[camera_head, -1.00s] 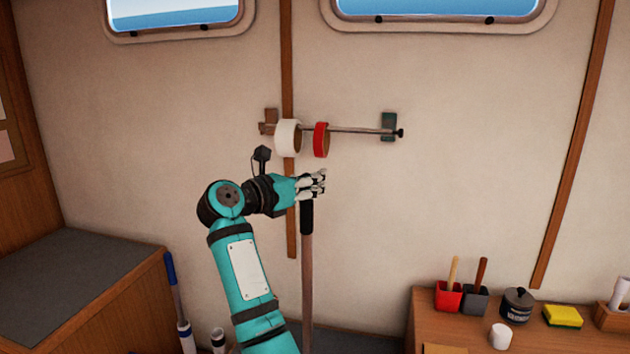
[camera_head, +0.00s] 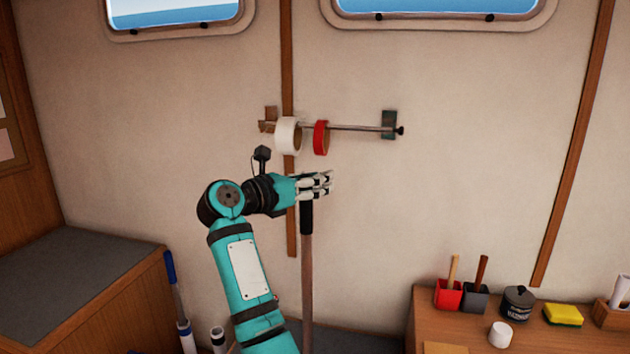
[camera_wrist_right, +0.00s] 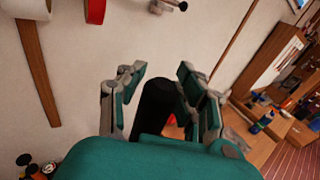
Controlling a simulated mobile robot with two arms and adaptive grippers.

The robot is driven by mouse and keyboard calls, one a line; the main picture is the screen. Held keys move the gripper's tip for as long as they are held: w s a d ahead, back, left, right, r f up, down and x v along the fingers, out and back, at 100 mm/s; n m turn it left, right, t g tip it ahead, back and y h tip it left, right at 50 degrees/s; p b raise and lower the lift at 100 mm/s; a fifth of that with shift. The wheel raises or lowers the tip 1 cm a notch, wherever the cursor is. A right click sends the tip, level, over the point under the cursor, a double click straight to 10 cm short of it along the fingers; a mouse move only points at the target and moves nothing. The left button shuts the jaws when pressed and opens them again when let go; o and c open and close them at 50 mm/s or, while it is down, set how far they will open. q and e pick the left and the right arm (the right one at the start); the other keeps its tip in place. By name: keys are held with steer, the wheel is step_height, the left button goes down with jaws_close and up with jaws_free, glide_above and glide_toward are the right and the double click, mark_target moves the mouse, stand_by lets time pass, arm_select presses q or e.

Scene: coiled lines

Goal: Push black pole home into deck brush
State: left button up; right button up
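My right gripper (camera_head: 318,185) is at the top of an upright pole with a black grip (camera_head: 306,218) and a brown shaft (camera_head: 307,285). In the right wrist view its two fingers lie on either side of the black end (camera_wrist_right: 157,105), close against it. The fingers look shut on the pole. The pole runs down out of the head view beside my right forearm. Its lower end and the deck brush are not visible. My left gripper is not in view.
A wall rail (camera_head: 362,128) holds a white roll (camera_head: 286,135) and a red roll (camera_head: 320,138). At right, a wooden counter (camera_head: 430,315) bears red and grey holders, a dark jar (camera_head: 517,303) and a yellow sponge (camera_head: 563,314). A blue-handled tool (camera_head: 170,270) stands at left.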

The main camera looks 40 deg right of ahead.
steer(key=s+a, duration=0.1)
steer(key=a, duration=0.6)
steer(key=shift+a+r, duration=0.2)
steer(key=shift+s, duration=0.1)
